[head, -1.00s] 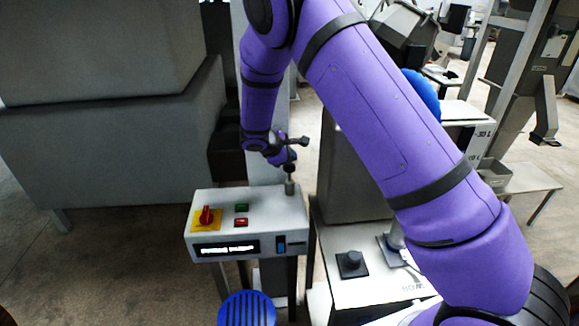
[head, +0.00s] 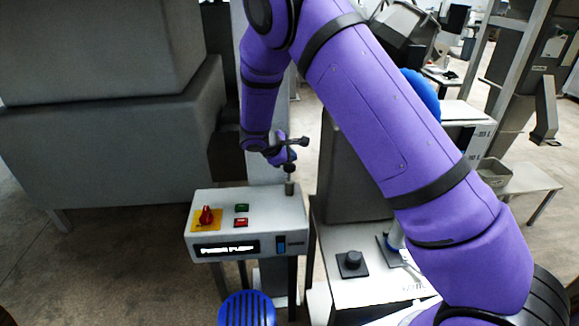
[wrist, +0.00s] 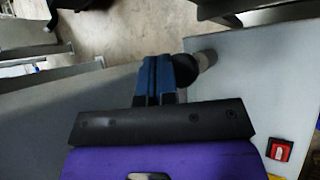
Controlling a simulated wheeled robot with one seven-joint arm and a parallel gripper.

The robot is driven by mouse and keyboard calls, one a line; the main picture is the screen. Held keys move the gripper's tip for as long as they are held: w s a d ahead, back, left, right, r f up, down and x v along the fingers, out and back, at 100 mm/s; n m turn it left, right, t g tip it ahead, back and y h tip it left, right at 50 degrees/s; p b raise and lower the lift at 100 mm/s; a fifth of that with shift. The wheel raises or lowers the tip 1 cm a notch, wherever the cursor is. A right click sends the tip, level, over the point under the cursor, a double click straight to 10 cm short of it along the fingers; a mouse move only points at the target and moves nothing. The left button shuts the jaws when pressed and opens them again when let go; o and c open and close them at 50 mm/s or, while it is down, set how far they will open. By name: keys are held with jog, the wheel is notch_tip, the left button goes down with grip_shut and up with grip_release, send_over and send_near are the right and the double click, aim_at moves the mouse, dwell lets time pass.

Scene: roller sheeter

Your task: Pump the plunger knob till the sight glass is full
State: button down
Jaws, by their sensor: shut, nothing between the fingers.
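The plunger knob (head: 289,167) is a dark ball above a grey collar (head: 290,188) on top of a white control box (head: 250,213). In the wrist view the black knob (wrist: 185,69) shows beside the fingertips, with its collar (wrist: 206,59) to the right. My gripper (head: 291,157) is shut and empty, its fingertips just above the knob or against it; I cannot tell if they touch. Its blue fingers also show in the wrist view (wrist: 154,75). The sight glass (head: 281,244) is a small dark-framed blue window on the box front; its level is too small to read.
The box also carries a red rotary switch (head: 206,215) on a yellow plate, a green button (head: 241,208) and a red button (head: 241,222). A black knob (head: 352,261) sits on a white table at right. A large grey machine (head: 115,145) stands at left.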

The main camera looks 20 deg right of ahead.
aim_at(290, 167)
jog(key=shift+f, duration=0.15)
jog(key=shift+f, duration=0.2)
jog(key=shift+f, duration=1.9)
dwell(2.2)
jog(key=shift+r, duration=2.3)
jog(key=shift+r, duration=2.55)
